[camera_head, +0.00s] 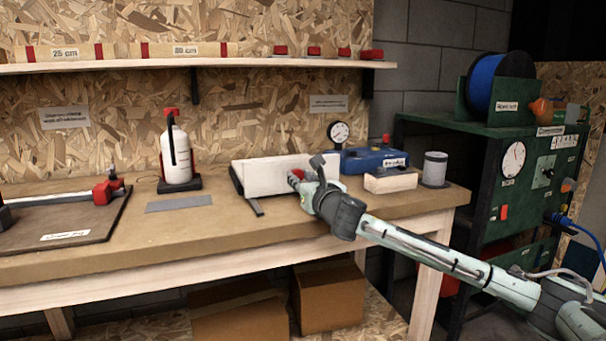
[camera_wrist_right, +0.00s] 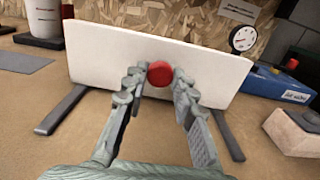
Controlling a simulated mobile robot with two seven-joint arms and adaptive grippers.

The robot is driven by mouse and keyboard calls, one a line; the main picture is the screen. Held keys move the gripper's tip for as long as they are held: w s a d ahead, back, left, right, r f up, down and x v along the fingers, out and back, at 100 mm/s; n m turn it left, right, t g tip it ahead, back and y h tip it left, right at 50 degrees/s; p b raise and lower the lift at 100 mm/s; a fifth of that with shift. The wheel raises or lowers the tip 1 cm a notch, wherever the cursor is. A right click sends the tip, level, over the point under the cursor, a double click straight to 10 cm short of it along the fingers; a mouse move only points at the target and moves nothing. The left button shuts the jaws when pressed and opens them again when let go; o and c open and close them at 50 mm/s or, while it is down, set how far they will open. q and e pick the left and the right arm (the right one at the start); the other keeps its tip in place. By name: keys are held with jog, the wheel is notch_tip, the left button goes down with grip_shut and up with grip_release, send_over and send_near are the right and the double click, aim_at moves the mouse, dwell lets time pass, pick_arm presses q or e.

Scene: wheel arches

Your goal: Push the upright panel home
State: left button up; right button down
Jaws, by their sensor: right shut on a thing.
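The white upright panel (camera_head: 262,177) stands on the workbench, right of the bench's middle in the head view. Its broad face fills the middle of the wrist view (camera_wrist_right: 105,55). A red knob (camera_wrist_right: 160,73) sticks out of that face. My right gripper (camera_head: 303,180) is at the panel's front, its fingers on either side of the red knob and shut on it. Dark rails (camera_wrist_right: 62,110) run forward from the panel's foot on both sides. Whether the panel tilts is hard to tell, and its back is hidden. My left gripper is not in view.
A blue box (camera_head: 372,160), a pale block (camera_head: 390,181) and a grey canister (camera_head: 435,168) stand at right. A shelf (camera_head: 190,65) runs above.

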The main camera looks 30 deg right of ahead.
jog(key=shift+d+r, duration=0.1)
jog(key=shift+r, duration=0.15)
jog(key=c, duration=1.6)
grip_release()
jog(key=shift+w, duration=0.1)
jog(key=o, duration=0.4)
jog(key=shift+w+f, duration=0.15)
jog(key=shift+f, duration=0.05)
jog(key=v, duration=1.2)
